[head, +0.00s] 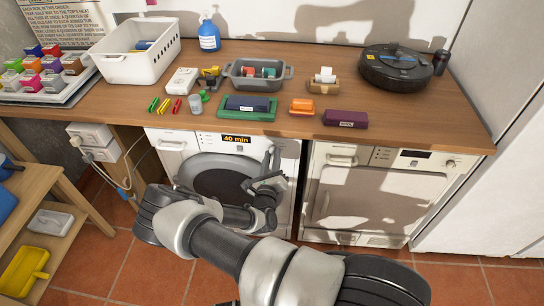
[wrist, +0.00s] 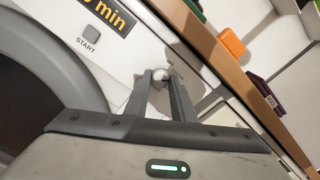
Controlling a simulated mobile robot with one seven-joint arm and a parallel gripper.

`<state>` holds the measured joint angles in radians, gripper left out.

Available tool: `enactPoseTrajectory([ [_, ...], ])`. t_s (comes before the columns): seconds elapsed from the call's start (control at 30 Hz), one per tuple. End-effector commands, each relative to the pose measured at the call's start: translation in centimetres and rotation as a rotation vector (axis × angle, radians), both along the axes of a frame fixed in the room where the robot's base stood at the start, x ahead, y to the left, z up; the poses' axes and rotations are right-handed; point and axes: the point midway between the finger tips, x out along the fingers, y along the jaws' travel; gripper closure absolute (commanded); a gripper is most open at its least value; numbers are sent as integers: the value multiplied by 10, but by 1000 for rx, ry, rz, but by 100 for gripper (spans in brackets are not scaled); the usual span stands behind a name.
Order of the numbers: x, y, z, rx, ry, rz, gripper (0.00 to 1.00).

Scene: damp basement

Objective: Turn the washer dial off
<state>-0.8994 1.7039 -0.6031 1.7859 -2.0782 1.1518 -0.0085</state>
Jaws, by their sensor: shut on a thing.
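The washer (head: 285,205) is a white front-loader under the wooden worktop, with a dark round door (head: 220,180) and a lit display (head: 237,139) reading 40 min. In the wrist view, part of the display (wrist: 108,14) and the START button (wrist: 90,35) show left of my gripper (wrist: 160,80). The washer dial (wrist: 161,73) is a small pale round knob between my fingertips. My gripper is shut on it. In the head view my gripper (head: 271,152) is at the right of the washer's panel and hides the dial. Its pointer direction cannot be made out.
A second white appliance (head: 370,190) stands to the right. The worktop (head: 330,50) just above carries a green tray (head: 235,114), an orange block (head: 302,106), a purple case (head: 346,119) and a robot vacuum (head: 395,66). A wooden shelf (head: 55,190) stands at the left.

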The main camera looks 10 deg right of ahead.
Motion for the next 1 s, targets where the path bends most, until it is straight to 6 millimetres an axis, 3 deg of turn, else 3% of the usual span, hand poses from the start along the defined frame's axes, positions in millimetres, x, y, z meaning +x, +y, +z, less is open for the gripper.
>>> enactPoseTrajectory([
  [0.6,-1,-1,-1,-539,179,0,100],
  [1.0,-1,-1,-1,-747,247,0,100],
])
